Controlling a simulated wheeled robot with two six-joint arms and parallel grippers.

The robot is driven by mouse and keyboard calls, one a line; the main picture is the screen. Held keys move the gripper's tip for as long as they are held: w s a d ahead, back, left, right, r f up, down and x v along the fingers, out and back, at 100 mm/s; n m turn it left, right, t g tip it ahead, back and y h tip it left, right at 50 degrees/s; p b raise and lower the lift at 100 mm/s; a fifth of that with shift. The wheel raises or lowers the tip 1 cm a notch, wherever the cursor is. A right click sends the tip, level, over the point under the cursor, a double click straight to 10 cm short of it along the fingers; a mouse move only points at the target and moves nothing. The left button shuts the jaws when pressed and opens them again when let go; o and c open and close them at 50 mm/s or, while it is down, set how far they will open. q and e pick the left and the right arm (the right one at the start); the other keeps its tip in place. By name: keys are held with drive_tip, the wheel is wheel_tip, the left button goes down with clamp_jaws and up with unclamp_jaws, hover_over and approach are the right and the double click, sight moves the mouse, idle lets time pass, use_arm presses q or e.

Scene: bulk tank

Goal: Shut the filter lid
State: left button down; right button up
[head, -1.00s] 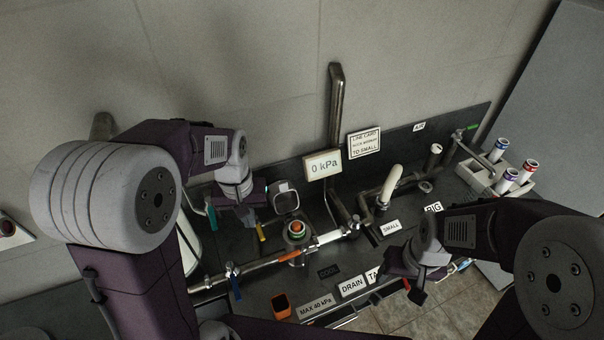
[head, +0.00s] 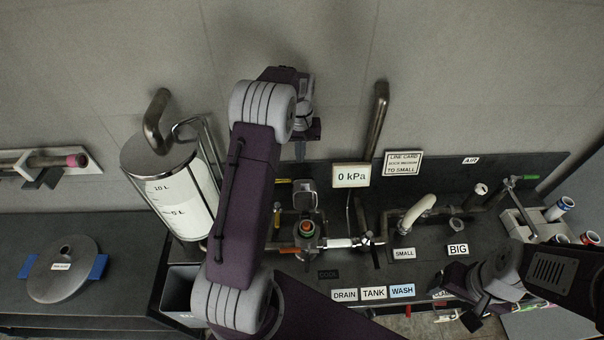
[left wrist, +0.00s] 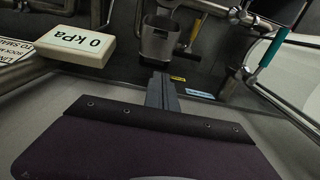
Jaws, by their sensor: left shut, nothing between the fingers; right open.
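The filter lid (head: 305,193) is a small grey, squarish lid with a pale inside. It stands raised behind the filter body (head: 306,231), which has a red and green top. In the left wrist view, a grey cup-shaped part that looks like the lid (left wrist: 159,43) is just beyond my fingertips. My left gripper (head: 300,152) is shut and empty, near the wall above and behind the lid. Its closed fingers (left wrist: 160,85) point toward the lid; I cannot tell whether they touch it. My right gripper (head: 462,298) is open at the lower right, away from the lid.
A 0 kPa display (head: 351,176) and a tall pipe (head: 378,125) stand right of the lid. A sight-glass cylinder (head: 175,195) stands to the left. A valve with a yellow handle (head: 277,214) is close by. Pipes cross the dark panel.

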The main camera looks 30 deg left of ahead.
sight(295, 188)
use_arm(q)
drive_tip(key=f, duration=0.2)
drive_tip(key=d+f+p, duration=0.1)
drive_tip(key=shift+w+f, duration=0.35)
drive_tip(key=shift+f, duration=0.05)
drive_tip(key=f, duration=0.1)
drive_tip(key=f+p, duration=0.1)
drive_tip(key=f, duration=0.1)
drive_tip(key=shift+s+a+f, duration=0.2)
drive_tip(key=shift+a+f, duration=0.1)
drive_tip(key=shift+a, duration=0.1)
drive_tip(key=s, duration=0.1)
drive_tip(key=s+d+r+p, duration=0.1)
drive_tip(key=s+p, duration=0.1)
drive_tip(key=shift+d+r, duration=0.25)
drive_tip(key=shift+s+d, duration=0.1)
drive_tip(key=shift+d, duration=0.3)
drive_tip(key=shift+a, duration=0.1)
use_arm(e)
wheel_tip(295, 188, up, 4)
drive_tip(key=shift+w+d+r, duration=0.15)
drive_tip(key=shift+r, duration=0.05)
use_arm(q)
drive_tip(key=shift+a+f, duration=0.1)
drive_tip(key=shift+a, duration=0.05)
